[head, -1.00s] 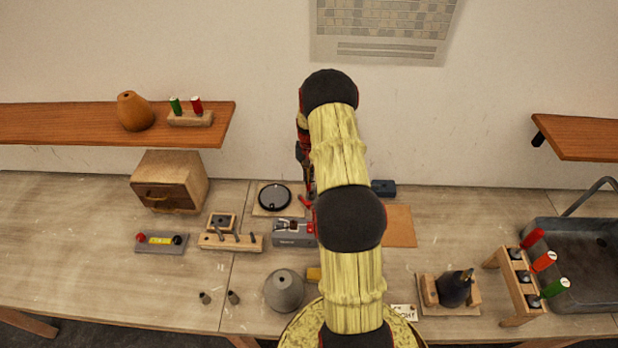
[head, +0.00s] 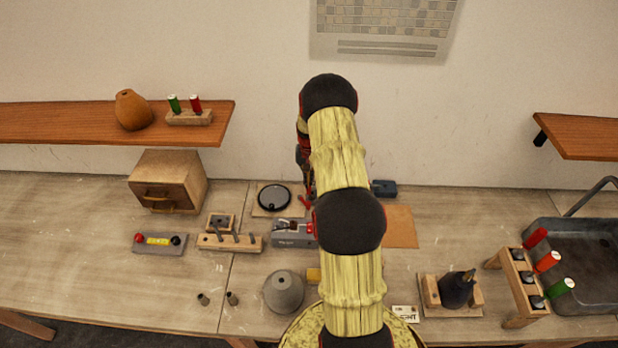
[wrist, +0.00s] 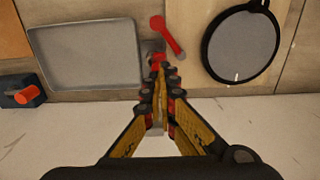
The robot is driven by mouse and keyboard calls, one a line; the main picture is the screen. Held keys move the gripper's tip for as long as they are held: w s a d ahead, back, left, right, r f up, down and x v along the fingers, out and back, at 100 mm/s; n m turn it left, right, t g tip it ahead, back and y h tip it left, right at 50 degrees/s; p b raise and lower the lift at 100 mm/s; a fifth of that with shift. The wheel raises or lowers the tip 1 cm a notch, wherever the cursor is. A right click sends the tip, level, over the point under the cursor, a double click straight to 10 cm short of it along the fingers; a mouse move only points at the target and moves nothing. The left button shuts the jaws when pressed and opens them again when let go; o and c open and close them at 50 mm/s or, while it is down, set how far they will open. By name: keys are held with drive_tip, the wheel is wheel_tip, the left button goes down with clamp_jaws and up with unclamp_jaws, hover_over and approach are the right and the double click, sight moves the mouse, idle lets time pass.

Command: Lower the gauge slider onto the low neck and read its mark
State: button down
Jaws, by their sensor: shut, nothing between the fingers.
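My gripper (wrist: 157,66) is shut and empty in the wrist view, pointing down over the back of the bench. A red-handled piece (wrist: 168,38) lies just past its fingertips; I cannot tell whether they touch. To its left is a flat grey tray-like plate (wrist: 85,58), and to its right a black-rimmed disc (wrist: 240,46) with a white mark at its lower edge. In the head view the disc (head: 274,197) lies left of my arm, which hides the fingertips. A grey rounded vessel (head: 284,292) with a short neck stands nearer. I cannot clearly pick out the gauge slider or its mark.
A grey box with a red part (head: 293,234) and a wooden peg block (head: 230,242) stand left of my arm. A dark bottle in a cradle (head: 457,290), a rack with coloured handles (head: 520,285) and a sink (head: 580,260) are to the right. A dark blue block (wrist: 22,96) is near the back.

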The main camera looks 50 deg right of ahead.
drive_tip(key=shift+f+b, duration=0.4)
drive_tip(key=shift+f, duration=0.15)
